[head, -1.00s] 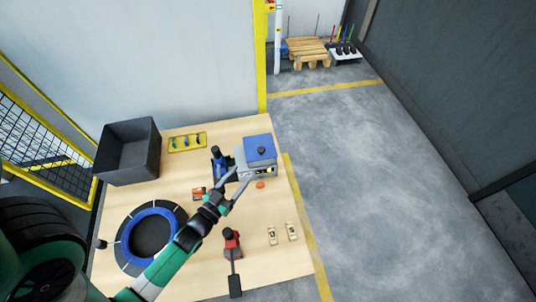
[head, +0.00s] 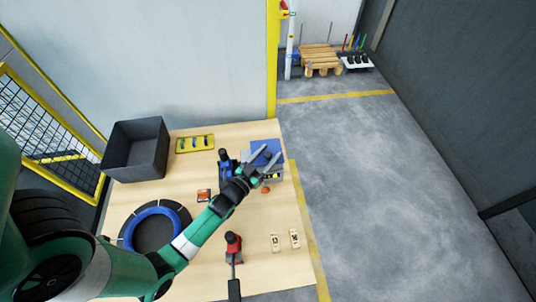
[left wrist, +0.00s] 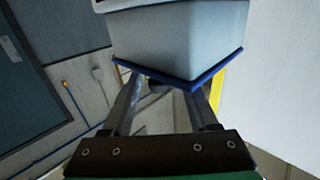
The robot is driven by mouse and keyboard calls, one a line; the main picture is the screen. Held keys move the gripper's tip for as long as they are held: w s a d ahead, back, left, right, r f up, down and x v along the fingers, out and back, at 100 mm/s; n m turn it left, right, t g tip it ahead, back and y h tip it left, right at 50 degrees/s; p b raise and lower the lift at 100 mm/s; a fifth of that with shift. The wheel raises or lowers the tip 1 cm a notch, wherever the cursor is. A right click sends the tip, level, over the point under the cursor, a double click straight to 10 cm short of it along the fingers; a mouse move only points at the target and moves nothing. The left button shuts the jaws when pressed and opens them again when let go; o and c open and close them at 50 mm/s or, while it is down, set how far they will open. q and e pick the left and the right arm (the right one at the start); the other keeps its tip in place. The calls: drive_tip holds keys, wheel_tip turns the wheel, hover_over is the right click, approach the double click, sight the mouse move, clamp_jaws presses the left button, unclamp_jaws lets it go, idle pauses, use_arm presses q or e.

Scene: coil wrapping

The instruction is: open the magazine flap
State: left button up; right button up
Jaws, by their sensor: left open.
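The magazine is a grey box (head: 275,178) with a blue flap (head: 272,143) on top, at the far right of the table. My left gripper (head: 270,153) is open. Its fingers overlap the blue flap in the head view; the black knob seen there earlier is mostly hidden. In the left wrist view the grey box (left wrist: 180,40) and the blue flap edge (left wrist: 185,84) fill the space just beyond my open fingers (left wrist: 168,95). Contact cannot be told. The flap looks closed against the box. My right gripper is not in view.
A dark grey bin (head: 137,150) and a yellow tray (head: 195,143) stand at the table's back. A blue and black tool (head: 225,165) stands close left of the magazine. A blue-rimmed coil (head: 155,228), a red tool (head: 233,243) and small pale blocks (head: 275,243) lie nearer.

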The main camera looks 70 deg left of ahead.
use_arm(q)
clamp_jaws()
idle(1.4)
